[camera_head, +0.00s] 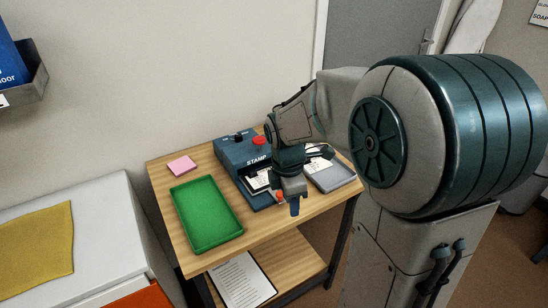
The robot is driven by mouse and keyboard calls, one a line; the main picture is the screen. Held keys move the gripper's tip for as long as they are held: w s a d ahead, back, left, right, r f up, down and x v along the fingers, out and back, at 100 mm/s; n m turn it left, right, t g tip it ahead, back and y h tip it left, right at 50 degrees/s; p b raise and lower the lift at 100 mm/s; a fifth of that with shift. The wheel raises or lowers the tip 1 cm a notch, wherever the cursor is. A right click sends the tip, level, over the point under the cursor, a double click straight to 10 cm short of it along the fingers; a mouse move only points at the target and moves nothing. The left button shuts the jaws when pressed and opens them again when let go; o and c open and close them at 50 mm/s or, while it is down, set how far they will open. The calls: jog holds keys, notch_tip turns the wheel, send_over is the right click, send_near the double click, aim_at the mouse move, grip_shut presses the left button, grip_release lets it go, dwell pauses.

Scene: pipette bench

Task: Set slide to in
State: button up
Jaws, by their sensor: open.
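A blue machine marked STAMP (236,153) stands on the wooden table, with a red button (259,141) on its top. A white card or label (256,180) shows low on its front side. A part that could be the slide is mostly hidden behind my arm, so I cannot tell its position. My gripper (293,206) points down in front of the machine, near the table's front edge. It is open, and I see nothing held in it. A small red-orange part (279,196) shows just left of the gripper; I cannot tell whether they touch.
A green tray (206,241) lies left of the machine, and a pink pad (182,165) lies behind it. A grey tray (333,178) with paper stands to the right. A printed sheet (241,281) lies on the lower shelf.

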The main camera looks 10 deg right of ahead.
aim_at(280, 193)
jog(key=w+r+n+y+p, duration=0.1)
jog(key=w+r+n+p, duration=0.75)
jog(key=n+p, duration=0.25)
jog(key=shift+n, duration=0.6)
jog(key=f, duration=1.3)
jog(key=shift+s+a+f, duration=0.15)
jog(key=shift+a+f, duration=0.05)
jog(key=shift+f, duration=0.05)
